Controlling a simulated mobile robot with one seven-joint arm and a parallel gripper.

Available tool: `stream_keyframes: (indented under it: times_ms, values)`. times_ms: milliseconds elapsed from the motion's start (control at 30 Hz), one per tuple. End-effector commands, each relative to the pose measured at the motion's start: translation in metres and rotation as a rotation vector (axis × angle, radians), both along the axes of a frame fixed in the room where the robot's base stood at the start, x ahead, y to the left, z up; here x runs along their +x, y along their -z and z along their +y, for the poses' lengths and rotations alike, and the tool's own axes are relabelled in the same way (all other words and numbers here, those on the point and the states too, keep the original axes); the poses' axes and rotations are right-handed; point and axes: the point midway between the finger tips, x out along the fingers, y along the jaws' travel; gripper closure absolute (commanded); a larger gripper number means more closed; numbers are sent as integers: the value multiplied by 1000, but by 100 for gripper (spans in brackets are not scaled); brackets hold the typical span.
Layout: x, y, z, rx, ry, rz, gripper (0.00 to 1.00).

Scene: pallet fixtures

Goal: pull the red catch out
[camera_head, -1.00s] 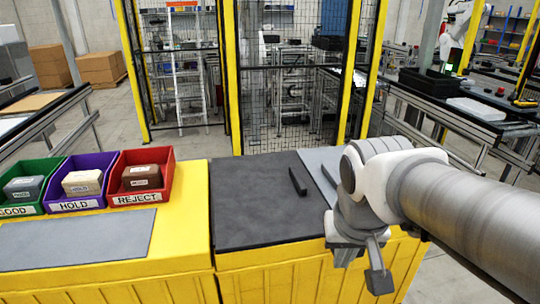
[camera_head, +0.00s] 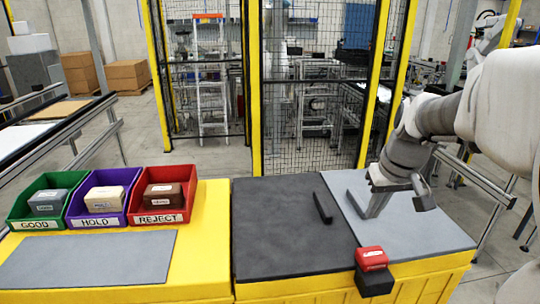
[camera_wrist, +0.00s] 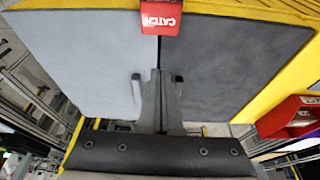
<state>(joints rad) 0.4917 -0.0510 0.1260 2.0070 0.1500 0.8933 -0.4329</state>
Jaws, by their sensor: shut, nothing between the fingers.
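The red catch (camera_head: 370,258) sits at the front edge of the yellow bench, on a black block (camera_head: 374,282). It also shows at the top of the wrist view, with its CATCH label (camera_wrist: 161,18). My gripper (camera_head: 372,213) is shut and empty, above the light grey mat and behind the catch, apart from it. In the wrist view the closed fingers (camera_wrist: 160,74) point toward the catch with a gap between.
A dark bar (camera_head: 323,207) stands on the dark mat (camera_head: 280,230); a similar bar is beside my fingers on the light grey mat (camera_head: 430,230). Green, purple and red bins (camera_head: 160,217) with blocks stand left. A mesh fence (camera_head: 310,100) stands behind.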

Motion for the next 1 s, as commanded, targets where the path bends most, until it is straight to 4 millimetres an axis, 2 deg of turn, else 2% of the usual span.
stream_keyframes:
  times_ms: [167, 567, 767, 1000]
  values:
    - [8, -5, -2, -1, -40, -20, 100]
    - [9, -1, -2, -1, -43, -19, 100]
    - [17, 25, -1, 1, -44, -15, 100]
    - [34, 74, -1, 1, -45, -15, 100]
